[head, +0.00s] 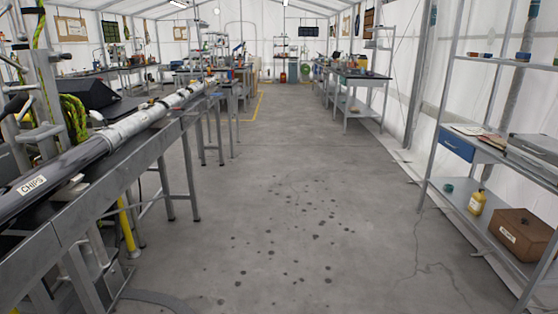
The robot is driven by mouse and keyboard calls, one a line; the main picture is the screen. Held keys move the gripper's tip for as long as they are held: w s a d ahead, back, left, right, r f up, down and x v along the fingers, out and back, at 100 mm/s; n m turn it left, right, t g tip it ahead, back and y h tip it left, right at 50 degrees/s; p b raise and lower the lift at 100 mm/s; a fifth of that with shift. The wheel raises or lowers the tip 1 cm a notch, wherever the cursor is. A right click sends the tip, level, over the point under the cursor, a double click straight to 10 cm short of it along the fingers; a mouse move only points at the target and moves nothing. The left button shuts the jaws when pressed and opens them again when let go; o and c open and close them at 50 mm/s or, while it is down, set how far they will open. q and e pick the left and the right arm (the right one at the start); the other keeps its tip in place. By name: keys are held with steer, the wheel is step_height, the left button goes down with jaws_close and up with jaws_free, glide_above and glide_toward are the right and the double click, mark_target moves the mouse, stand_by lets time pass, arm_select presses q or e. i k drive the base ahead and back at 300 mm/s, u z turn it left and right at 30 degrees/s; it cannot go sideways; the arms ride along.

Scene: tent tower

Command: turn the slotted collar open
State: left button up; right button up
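No slotted collar can be made out for certain. A long pipe (135,124) runs along the bench at the left, dark at its near end and pale further off. Darker bands and small fittings (150,104) sit along the pipe; they are too small to tell whether one is a slotted collar. Neither my left nor my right gripper is in view.
The metal bench (105,185) stands along the left, with a green-yellow rope (75,117) hanging by a post. A shelf rack at the right holds a brown box (522,234) and a yellow bottle (477,202). The concrete floor (300,200) between is clear, with dark spots.

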mark_target(110, 135)
steer(key=z, duration=0.15)
steer(key=i, duration=2.35)
steer(key=u, duration=0.6)
